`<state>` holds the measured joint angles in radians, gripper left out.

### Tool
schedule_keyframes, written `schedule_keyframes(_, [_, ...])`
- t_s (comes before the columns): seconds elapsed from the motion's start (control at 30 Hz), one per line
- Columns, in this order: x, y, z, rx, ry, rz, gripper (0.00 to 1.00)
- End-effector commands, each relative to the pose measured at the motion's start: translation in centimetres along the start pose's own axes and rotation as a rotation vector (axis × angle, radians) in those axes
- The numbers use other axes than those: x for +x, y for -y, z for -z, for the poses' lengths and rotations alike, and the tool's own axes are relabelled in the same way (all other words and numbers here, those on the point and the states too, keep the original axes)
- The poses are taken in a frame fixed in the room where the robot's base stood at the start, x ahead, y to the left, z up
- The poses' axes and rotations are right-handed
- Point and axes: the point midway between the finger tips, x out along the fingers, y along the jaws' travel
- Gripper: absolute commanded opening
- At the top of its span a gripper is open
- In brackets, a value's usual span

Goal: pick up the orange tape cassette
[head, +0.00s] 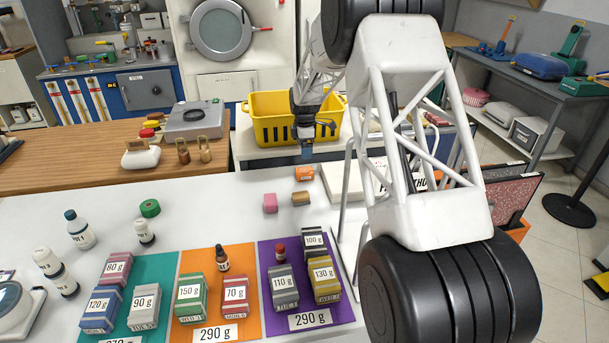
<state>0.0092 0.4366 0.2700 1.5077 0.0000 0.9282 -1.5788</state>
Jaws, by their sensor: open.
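A small orange block (305,174), which looks like the orange tape cassette, lies near the back edge of the white table (200,205). My gripper (306,156) points down just above and behind it in the picture, in front of the yellow basket. The gripper is open, and nothing shows between its fingers. The fingertips are small in this view, and I cannot tell their exact height over the orange block.
A pink block (270,203) and a tan block (300,198) lie close in front of the orange one. A white box (343,182) is just right of it. The yellow basket (262,120) stands behind. Labelled weights stand on coloured mats nearer. My arm hides the right side.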

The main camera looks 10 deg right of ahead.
Motion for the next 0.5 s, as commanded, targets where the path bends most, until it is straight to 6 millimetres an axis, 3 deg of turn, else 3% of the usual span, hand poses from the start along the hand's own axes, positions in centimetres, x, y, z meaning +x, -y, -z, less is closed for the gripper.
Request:
schedule_keyframes(0.03, [1.4,0.0,0.0,0.0,0.0,0.002,0.87])
schedule_keyframes(0.17, [2.9,0.0,0.0,0.0,0.0,-0.001,0.87])
schedule_keyframes(0.5, [3.2,0.0,0.0,0.0,0.0,-0.001,0.87])
